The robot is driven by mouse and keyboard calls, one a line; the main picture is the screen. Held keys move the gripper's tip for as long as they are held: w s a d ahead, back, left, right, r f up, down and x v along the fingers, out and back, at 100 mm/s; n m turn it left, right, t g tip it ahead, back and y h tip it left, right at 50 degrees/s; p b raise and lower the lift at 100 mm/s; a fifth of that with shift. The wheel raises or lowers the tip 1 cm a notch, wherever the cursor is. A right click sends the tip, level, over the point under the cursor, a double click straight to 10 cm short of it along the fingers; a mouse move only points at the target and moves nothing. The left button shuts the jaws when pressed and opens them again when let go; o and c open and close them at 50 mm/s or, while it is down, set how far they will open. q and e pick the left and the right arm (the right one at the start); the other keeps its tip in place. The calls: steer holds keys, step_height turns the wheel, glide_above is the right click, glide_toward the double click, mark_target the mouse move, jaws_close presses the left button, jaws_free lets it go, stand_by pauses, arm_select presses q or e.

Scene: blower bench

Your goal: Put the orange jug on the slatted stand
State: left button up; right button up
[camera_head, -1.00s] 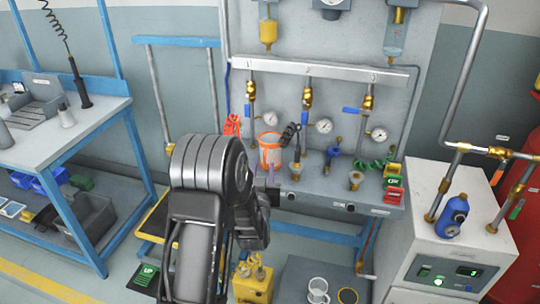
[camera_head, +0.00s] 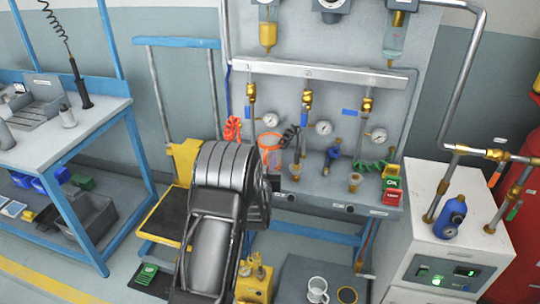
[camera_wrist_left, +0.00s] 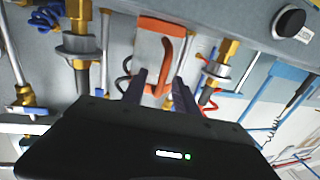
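The orange jug (camera_head: 269,141) stands on the grey valve bench, with its lower part hidden behind my left arm in the head view. In the left wrist view the jug (camera_wrist_left: 155,48) lies just beyond the fingertips, with its curved orange handle toward the right finger. My left gripper (camera_wrist_left: 160,85) is open, its two dark fingers apart with the jug in line between them. I cannot tell whether they touch it. The head view mostly hides this gripper behind its own arm. My right gripper is not in view.
Brass valves and gauges (camera_head: 323,128) stand close to the right of the jug. A red coiled hose (camera_head: 232,128) hangs at its left. A white mug (camera_head: 317,289) sits low in front. A blue bottle (camera_head: 450,217) stands on the cabinet at right.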

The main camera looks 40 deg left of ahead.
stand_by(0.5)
arm_select(q)
jaws_close()
stand_by(1.3)
